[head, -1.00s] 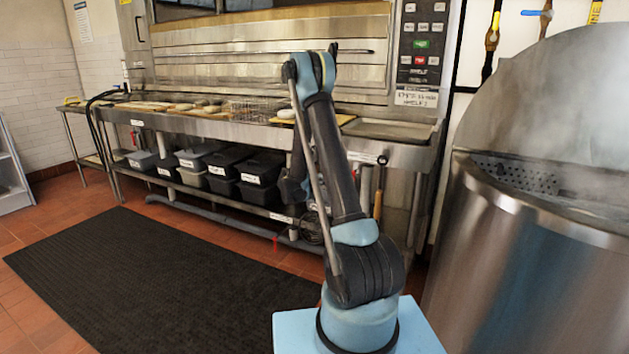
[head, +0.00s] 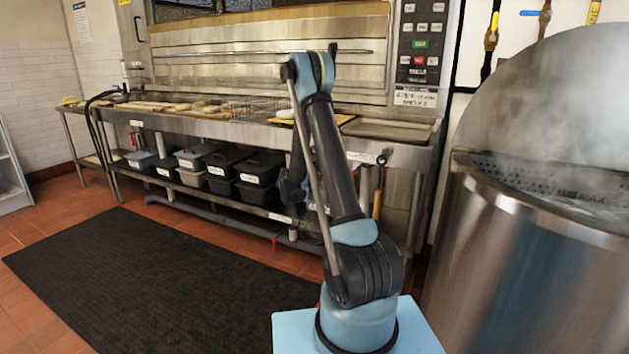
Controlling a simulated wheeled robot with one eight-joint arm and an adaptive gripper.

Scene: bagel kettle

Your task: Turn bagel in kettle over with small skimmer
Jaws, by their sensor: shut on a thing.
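The large steel kettle (head: 520,270) stands at the right. Its raised lid (head: 550,100) is open and steam rises from it. A perforated metal panel (head: 515,172) shows inside the rim. Steam and the rim hide the kettle's contents, and I see no bagel in it. My arm rises in the middle and folds down behind itself. A dark part at its lower left seems to belong to the arm's end, but my fingertips are hidden. A tool with a wooden handle (head: 377,205) is upright in front of the counter; I cannot tell if it is the small skimmer.
A long steel counter (head: 240,130) in front of the oven carries boards, pale dough rounds (head: 183,107) and a wire basket (head: 255,105). Lidded dark bins (head: 258,170) sit on its lower shelf. A black mat (head: 140,280) covers clear floor at the left.

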